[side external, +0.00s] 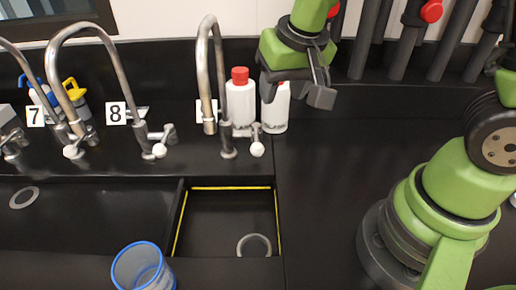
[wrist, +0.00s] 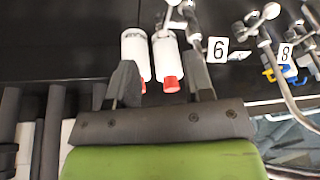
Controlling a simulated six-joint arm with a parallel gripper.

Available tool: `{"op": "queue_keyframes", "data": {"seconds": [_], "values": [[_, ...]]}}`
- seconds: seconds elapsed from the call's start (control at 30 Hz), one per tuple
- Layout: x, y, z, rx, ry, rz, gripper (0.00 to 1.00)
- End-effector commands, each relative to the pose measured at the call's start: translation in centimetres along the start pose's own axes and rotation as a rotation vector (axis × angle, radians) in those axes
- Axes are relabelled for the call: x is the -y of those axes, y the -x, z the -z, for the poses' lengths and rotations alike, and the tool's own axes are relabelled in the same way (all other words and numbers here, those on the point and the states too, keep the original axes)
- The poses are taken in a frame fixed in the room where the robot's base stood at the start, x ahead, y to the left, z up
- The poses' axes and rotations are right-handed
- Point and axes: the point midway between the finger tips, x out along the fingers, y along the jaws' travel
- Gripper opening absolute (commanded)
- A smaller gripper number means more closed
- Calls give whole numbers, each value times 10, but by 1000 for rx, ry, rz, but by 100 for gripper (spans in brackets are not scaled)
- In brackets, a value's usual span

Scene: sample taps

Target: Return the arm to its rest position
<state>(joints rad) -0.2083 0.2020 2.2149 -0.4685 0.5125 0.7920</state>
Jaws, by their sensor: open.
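My green and grey gripper (side external: 322,92) is raised at the upper middle of the side view, over the back of the black bench. It is open and empty. In the wrist view its two dark fingers (wrist: 160,62) stand apart with nothing held between them. Two white bottles lie beyond the fingers in that view. In the side view the left bottle (side external: 240,104) has a red cap; the right bottle (side external: 274,108) stands just left of my gripper, its top hidden behind the gripper body.
Curved metal taps (side external: 85,80) rise along the sinks at left and centre, with number labels (side external: 115,113) beside them. A blue-rimmed clear cup (side external: 140,268) stands at the front. A yellow-edged basin (side external: 215,215) lies right of it. Dark vertical tubes (side external: 405,55) line the back right. The bench between basin and arm base is clear.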

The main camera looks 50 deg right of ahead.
Motion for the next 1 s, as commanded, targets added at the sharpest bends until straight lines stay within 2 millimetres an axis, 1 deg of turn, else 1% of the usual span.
{"op": "queue_keyframes", "data": {"seconds": [0.03,0.13,0.2,0.3,0.4,0.5,0.63,0.77,1.0], "values": [[-8,22,0,-26,-18,25,47],[-23,55,-7,-51,-36,71,47],[-32,76,-16,-70,-40,111,47],[-42,101,-32,-99,-40,175,47],[-49,120,-49,-130,-26,238,47],[-52,132,-63,-158,-8,291,47],[-53,140,-74,-179,11,333,47],[-54,142,-78,-185,20,345,47],[-54,142,-78,-185,20,344,47]]}}
